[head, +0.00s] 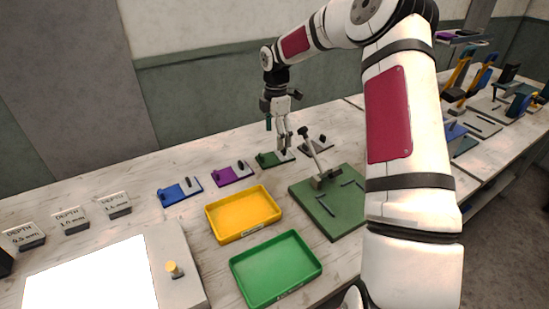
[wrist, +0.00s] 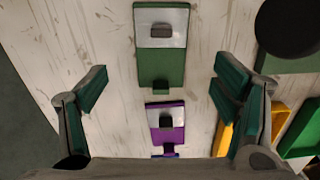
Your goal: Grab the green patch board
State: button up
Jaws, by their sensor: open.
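In the wrist view the green patch board (wrist: 161,68) lies at the top middle, between and beyond the fingers. My gripper (head: 281,146) points down over the table close to the board, and overlaps part of it in the head view. In the wrist view my gripper (wrist: 160,88) is open, with its teal-padded fingers wide apart and nothing between them touching.
A purple board (head: 233,174) and a blue board (head: 181,191) lie left of it. A dark board (head: 316,144) lies to the right. A green mat (head: 337,218) with an upright tool, a yellow tray (head: 213,221) and a green tray (head: 241,280) stand in front.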

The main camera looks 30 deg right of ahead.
aim_at(274, 157)
jog(key=shift+a+f+p, duration=0.2)
jog(key=shift+f+p, duration=0.05)
jog(key=shift+f, duration=1.45)
jog(key=shift+a+f+p, duration=0.15)
jog(key=shift+f+p, duration=0.05)
jog(key=shift+f, duration=1.5)
jog(key=c, duration=1.2)
